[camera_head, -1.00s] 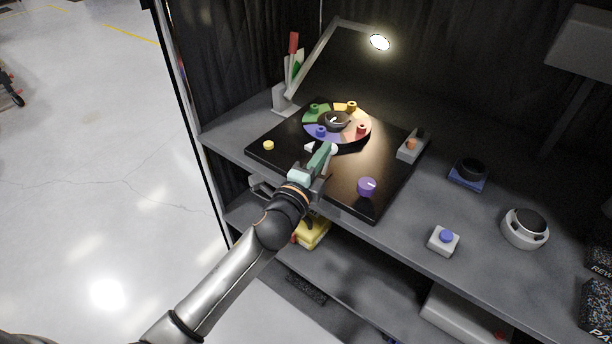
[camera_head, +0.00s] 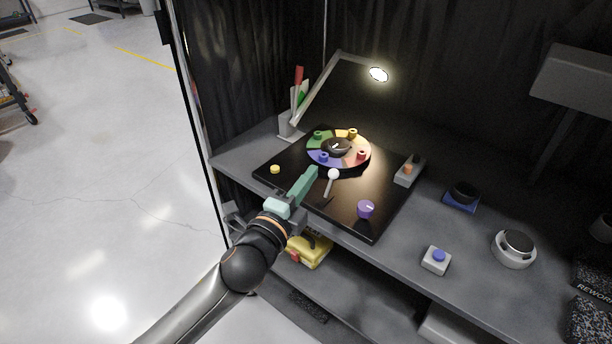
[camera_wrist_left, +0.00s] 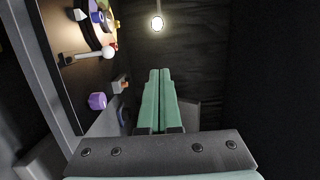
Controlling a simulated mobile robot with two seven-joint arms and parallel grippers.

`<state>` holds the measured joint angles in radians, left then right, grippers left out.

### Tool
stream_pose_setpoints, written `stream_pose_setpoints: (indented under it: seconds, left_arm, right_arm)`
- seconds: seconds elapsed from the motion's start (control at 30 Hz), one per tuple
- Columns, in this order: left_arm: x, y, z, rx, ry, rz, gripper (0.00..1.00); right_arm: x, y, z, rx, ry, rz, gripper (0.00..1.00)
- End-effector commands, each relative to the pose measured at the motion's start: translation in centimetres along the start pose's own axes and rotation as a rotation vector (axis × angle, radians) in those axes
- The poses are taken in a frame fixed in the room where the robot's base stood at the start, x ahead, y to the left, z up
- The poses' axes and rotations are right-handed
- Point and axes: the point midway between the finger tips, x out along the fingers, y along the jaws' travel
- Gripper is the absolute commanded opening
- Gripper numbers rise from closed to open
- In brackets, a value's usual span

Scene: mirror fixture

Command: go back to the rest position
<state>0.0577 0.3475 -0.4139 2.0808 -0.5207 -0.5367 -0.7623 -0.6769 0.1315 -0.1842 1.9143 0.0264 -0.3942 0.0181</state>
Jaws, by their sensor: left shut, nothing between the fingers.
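My left gripper (camera_head: 309,178) reaches in from the lower left, over the front left part of the black board (camera_head: 348,221). Its green fingers are together with nothing between them, and they fill the middle of the left wrist view (camera_wrist_left: 159,85). A lever with a white ball knob (camera_head: 333,174) stands just right of the fingertips, apart from them in the head view. The round coloured dial (camera_head: 320,157) with small pegs lies behind the gripper. A purple knob (camera_head: 366,209) is at the board's front right. My right gripper is not in view.
A lit desk lamp (camera_head: 378,75) stands over the grey bench (camera_head: 400,238). A grey switch box (camera_head: 409,170), a blue-button box (camera_head: 436,260) and a round white device (camera_head: 514,249) are on the right. Open floor (camera_head: 100,190) lies to the left.

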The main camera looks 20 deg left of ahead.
Motion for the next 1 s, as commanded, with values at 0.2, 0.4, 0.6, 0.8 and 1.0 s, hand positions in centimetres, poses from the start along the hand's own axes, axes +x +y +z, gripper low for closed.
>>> stream_pose_setpoints:
  seconds: [0.2,0.4,0.6,0.8,1.0]
  left_arm:
    - [-0.9,-0.7,-0.1,-0.001,0.001,0.001,0.00]
    - [-0.9,-0.8,-0.1,-0.001,0.000,0.001,0.00]
    - [-0.9,-0.8,-0.1,0.000,0.000,0.001,0.00]
    - [-1.6,1.8,-0.1,-0.088,-0.001,0.057,0.00]
    - [-6.6,13.3,-0.4,-0.553,-0.072,0.314,0.00]
  right_arm:
    - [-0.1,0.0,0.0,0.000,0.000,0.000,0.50]
    - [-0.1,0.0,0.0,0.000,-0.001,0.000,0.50]
    - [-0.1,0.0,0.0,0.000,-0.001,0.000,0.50]
    - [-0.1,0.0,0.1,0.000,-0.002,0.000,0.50]
    - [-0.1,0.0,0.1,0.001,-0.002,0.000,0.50]
